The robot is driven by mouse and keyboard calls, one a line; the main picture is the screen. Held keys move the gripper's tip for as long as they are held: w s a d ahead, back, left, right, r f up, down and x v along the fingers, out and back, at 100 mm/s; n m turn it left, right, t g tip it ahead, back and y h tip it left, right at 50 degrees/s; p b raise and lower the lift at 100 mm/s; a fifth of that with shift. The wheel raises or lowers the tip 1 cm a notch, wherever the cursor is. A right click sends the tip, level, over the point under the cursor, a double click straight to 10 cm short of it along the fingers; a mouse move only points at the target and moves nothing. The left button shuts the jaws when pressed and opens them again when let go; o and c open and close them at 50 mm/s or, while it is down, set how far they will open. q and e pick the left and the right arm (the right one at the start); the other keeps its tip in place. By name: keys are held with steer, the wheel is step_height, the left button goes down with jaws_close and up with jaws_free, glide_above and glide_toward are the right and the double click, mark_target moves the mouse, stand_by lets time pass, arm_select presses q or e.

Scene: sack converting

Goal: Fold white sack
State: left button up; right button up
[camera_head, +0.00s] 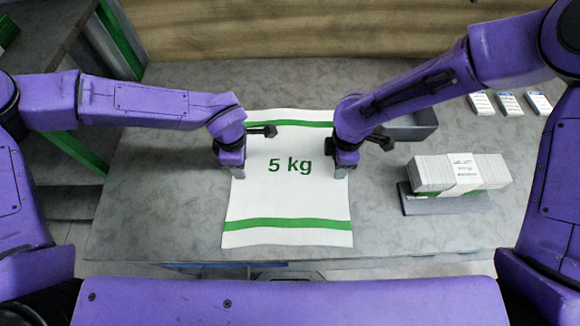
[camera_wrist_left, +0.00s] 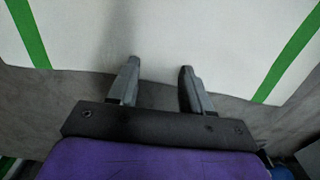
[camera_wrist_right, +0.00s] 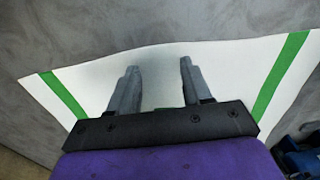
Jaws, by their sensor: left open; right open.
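A white sack (camera_head: 286,198) with green stripes near its far and near ends and the print "5 kg" lies flat on the grey table. My left gripper (camera_head: 237,174) is at the sack's left edge, pointing down. In the left wrist view its open fingers (camera_wrist_left: 159,82) reach over the sack's edge, with white material (camera_wrist_left: 160,35) beyond the tips. My right gripper (camera_head: 341,174) is at the sack's right edge. In the right wrist view its fingers (camera_wrist_right: 158,72) are open, with the white sack (camera_wrist_right: 158,85) between and below them. Whether the fingers touch the sack cannot be told.
A banded stack of white sacks (camera_head: 460,172) stands on a grey base (camera_head: 446,204) at the right. A dark tray (camera_head: 412,126) is behind it, partly hidden by my right arm. Several small white packets (camera_head: 509,103) lie at the back right. The table (camera_head: 165,215) is clear left of the sack.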

arm_select(q)
steer(key=shift+s+r, duration=0.15)
steer(key=shift+s, duration=0.2)
arm_select(e)
steer(key=shift+s+r, duration=0.1)
steer(key=shift+s, duration=0.25)
arm_select(q)
steer(key=shift+f+b, duration=0.3)
arm_select(e)
steer(key=shift+f, duration=0.25)
arm_select(q)
steer(key=shift+c, duration=0.9)
arm_select(e)
steer(key=shift+w, duration=0.1)
steer(key=shift+c, duration=0.9)
arm_select(q)
jaws_close()
arm_select(e)
jaws_close()
arm_select(q)
steer(key=shift+r, duration=0.1)
arm_select(e)
steer(key=shift+r, duration=0.1)
